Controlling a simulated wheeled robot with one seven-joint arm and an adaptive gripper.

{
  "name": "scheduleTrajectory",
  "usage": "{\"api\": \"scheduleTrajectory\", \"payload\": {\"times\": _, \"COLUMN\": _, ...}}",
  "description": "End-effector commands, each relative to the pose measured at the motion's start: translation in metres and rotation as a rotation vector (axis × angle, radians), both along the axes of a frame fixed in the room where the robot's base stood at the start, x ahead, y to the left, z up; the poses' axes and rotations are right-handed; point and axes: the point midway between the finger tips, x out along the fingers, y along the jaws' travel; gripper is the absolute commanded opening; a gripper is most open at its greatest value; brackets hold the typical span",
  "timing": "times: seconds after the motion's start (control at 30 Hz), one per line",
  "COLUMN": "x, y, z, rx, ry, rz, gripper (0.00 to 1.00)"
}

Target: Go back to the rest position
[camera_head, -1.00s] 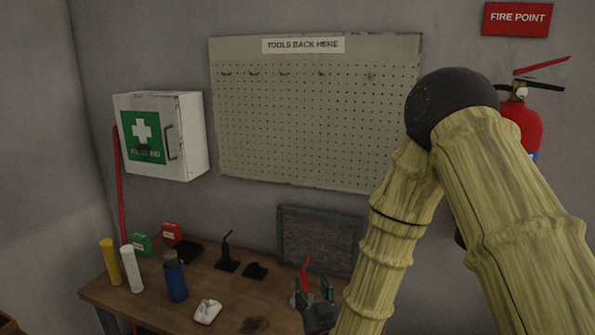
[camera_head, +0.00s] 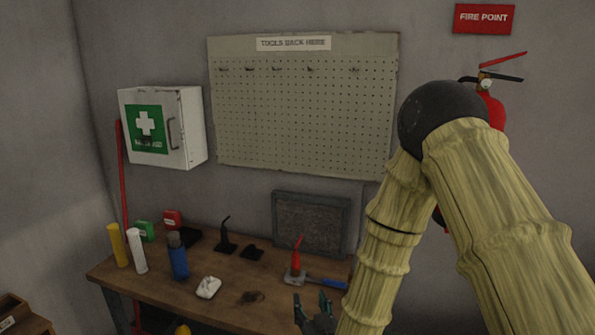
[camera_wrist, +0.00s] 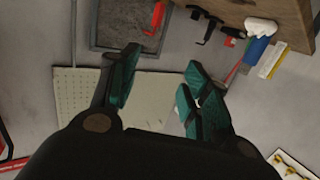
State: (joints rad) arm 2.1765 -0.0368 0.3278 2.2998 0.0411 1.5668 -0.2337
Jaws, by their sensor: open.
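My gripper (camera_head: 314,312) is low in the head view, in front of the bench's front edge, beside my pale ribbed arm. In the wrist view my gripper (camera_wrist: 158,95) has its teal-padded fingers spread apart with nothing between them. Behind the fingers the wrist view shows the pegboard and wall, tilted. No object is held.
The wooden bench (camera_head: 215,300) holds a red-handled tool (camera_head: 296,258), a blue-handled tool (camera_head: 325,282), a white crumpled item (camera_head: 208,287), a blue bottle (camera_head: 178,258) and yellow and white cylinders. A first aid box (camera_head: 180,127), pegboard (camera_head: 300,115) and fire extinguisher (camera_head: 491,105) are on the wall.

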Motion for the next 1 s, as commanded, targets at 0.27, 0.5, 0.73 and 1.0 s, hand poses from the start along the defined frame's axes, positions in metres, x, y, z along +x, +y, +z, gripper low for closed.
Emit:
{"api": "scheduleTrajectory", "payload": {"times": 0.27, "x": -0.022, "y": -0.019, "z": -0.067, "rx": -0.019, "ry": 0.163, "rz": -0.002, "gripper": 0.47}}
{"api": "scheduleTrajectory", "payload": {"times": 0.5, "x": -0.067, "y": -0.051, "z": -0.159, "rx": -0.043, "ry": 0.405, "rz": -0.013, "gripper": 0.47}}
{"api": "scheduleTrajectory", "payload": {"times": 0.73, "x": -0.139, "y": -0.09, "z": -0.253, "rx": -0.067, "ry": 0.693, "rz": -0.041, "gripper": 0.47}}
{"api": "scheduleTrajectory", "payload": {"times": 1.0, "x": -0.253, "y": -0.141, "z": -0.345, "rx": -0.096, "ry": 1.064, "rz": -0.098, "gripper": 0.47}}
